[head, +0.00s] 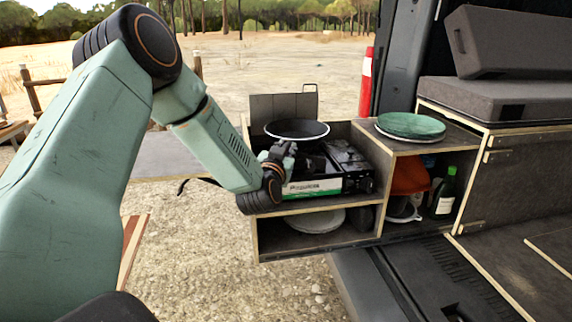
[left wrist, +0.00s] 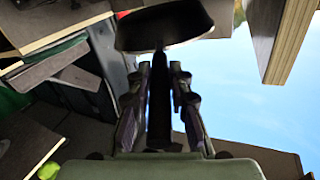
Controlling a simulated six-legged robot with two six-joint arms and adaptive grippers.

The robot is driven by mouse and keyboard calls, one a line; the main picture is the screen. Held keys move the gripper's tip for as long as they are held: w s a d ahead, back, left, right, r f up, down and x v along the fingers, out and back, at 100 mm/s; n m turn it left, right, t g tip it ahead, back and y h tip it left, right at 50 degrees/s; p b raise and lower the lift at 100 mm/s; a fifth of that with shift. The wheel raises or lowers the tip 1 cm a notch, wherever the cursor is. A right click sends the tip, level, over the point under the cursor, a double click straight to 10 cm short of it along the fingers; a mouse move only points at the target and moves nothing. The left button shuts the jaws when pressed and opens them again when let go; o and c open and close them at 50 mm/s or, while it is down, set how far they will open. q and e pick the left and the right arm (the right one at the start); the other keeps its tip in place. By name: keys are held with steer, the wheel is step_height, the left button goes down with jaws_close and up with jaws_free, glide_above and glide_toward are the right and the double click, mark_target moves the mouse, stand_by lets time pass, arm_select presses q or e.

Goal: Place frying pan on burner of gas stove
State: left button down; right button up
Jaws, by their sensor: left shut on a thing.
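A dark frying pan (head: 297,130) with a pale rim is held up above the left part of the gas stove (head: 318,186) in the head view. I cannot tell whether its base touches the burner. My left gripper (head: 284,152) is shut on the pan's handle, just in front of the pan. In the left wrist view the pan (left wrist: 165,27) shows at the top, and its handle (left wrist: 160,100) runs down between the fingers of the gripper (left wrist: 160,95). The stove's left side and burner are mostly hidden by the gripper and pan. My right gripper is not in view.
The stove stands in a wooden cabinet (head: 318,248) with a raised back panel. Green plates (head: 411,126) lie on the cabinet top to the right. A green bottle (head: 445,193) and a red-orange bowl (head: 408,175) are in the compartment below. A side table (head: 170,156) stands left.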

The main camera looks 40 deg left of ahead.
arm_select(q)
step_height(320, 180, down, 3)
steer(key=shift+f+b, duration=0.15)
steer(key=shift+b, duration=0.4)
steer(key=c, duration=1.7)
jaws_free()
steer(key=shift+f, duration=0.1)
steer(key=o, duration=0.4)
steer(key=shift+s+d+r, duration=0.1)
steer(key=shift+s+r, duration=0.1)
steer(key=shift+o, duration=0.4)
steer(key=shift+w+f, duration=0.1)
